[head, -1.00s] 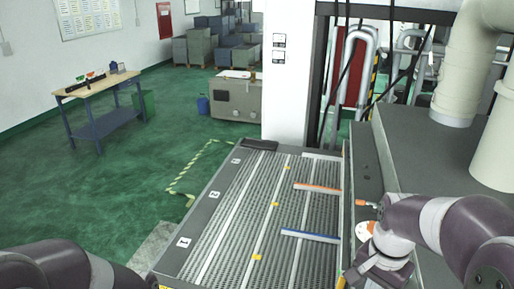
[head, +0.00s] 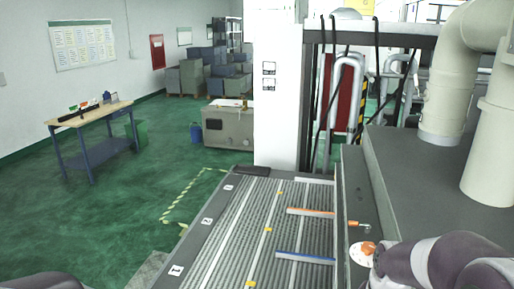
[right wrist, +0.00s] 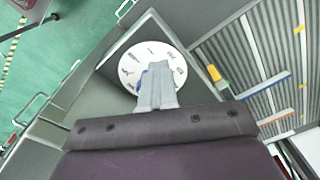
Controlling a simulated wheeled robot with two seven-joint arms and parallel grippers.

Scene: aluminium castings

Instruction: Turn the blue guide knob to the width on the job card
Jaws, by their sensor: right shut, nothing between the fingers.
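In the right wrist view a round white dial (right wrist: 148,48) with dark markings lies on a grey surface. A small blue part (right wrist: 140,76), apparently the blue knob, shows beside my right gripper (right wrist: 156,72), which covers most of it. My right gripper is shut, with its fingertips over the dial; I cannot tell whether it touches the knob. In the head view a white disc with an orange knob (head: 368,248) sits beside the conveyor, left of my right arm; that gripper is out of this view. My left gripper is not in view. I cannot read a job card.
The roller conveyor (head: 232,235) carries a blue guide bar (head: 305,257) and an orange guide bar (head: 310,212). An orange-gripped handle (head: 359,224) stands beside it. A large grey housing (head: 420,180) borders the right side. A workbench (head: 92,125) stands far left on open green floor.

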